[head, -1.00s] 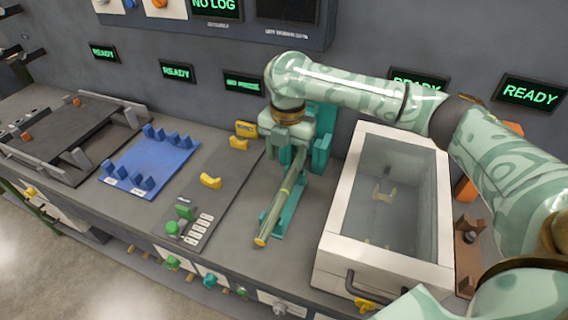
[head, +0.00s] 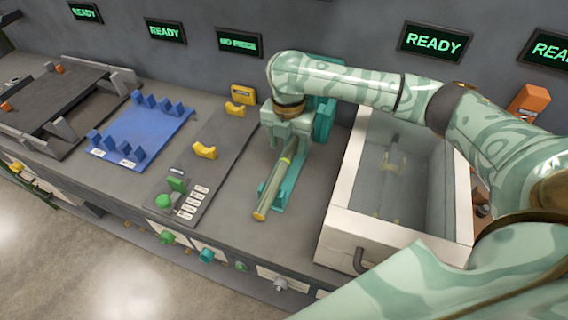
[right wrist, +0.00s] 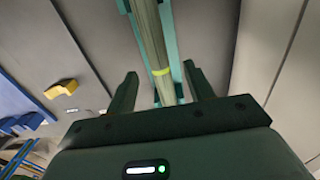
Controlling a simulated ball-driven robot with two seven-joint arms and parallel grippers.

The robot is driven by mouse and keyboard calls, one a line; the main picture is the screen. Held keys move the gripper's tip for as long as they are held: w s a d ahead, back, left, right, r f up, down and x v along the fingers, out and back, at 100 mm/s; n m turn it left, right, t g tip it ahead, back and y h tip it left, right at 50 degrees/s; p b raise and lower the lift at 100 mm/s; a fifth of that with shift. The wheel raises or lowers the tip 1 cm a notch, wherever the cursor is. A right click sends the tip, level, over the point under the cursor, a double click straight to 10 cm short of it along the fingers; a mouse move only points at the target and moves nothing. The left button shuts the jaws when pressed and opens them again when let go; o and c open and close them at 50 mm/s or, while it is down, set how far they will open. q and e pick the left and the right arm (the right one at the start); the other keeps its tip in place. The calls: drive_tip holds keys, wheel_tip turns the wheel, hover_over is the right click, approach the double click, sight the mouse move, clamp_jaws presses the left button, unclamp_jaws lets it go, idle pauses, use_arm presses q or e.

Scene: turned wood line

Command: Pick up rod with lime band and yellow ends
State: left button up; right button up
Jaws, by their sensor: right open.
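The rod (head: 274,187) with a lime band lies lengthwise on a teal holder (head: 280,201) on the grey bench; its near end looks yellowish. My right gripper (right wrist: 162,86) is open over the rod's far part. In the right wrist view, the rod (right wrist: 149,35) and its lime band (right wrist: 161,72) run between the two fingers, with a gap on each side. In the head view, the wrist hides the rod's far end, and the fingertips are hard to make out. My left gripper is not in view.
A white-rimmed bin (head: 345,190) with a clear window stands right of the rod. To the left are a panel with yellow cradles (head: 205,151) and a green knob, a blue rack (head: 140,138) and a dark tray (head: 62,108). A teal upright (head: 325,118) stands behind the gripper.

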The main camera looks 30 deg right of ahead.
sight(286, 156)
drive_tip(key=f, duration=0.1)
drive_tip(key=f+b, duration=0.1)
drive_tip(key=f, duration=0.2)
drive_tip(key=shift+a+f+b, duration=0.25)
drive_tip(key=shift+a+b, duration=0.05)
drive_tip(key=shift+b, duration=0.05)
drive_tip(key=shift+r, duration=0.1)
drive_tip(key=c, duration=1.1)
drive_tip(key=shift+c, duration=0.2)
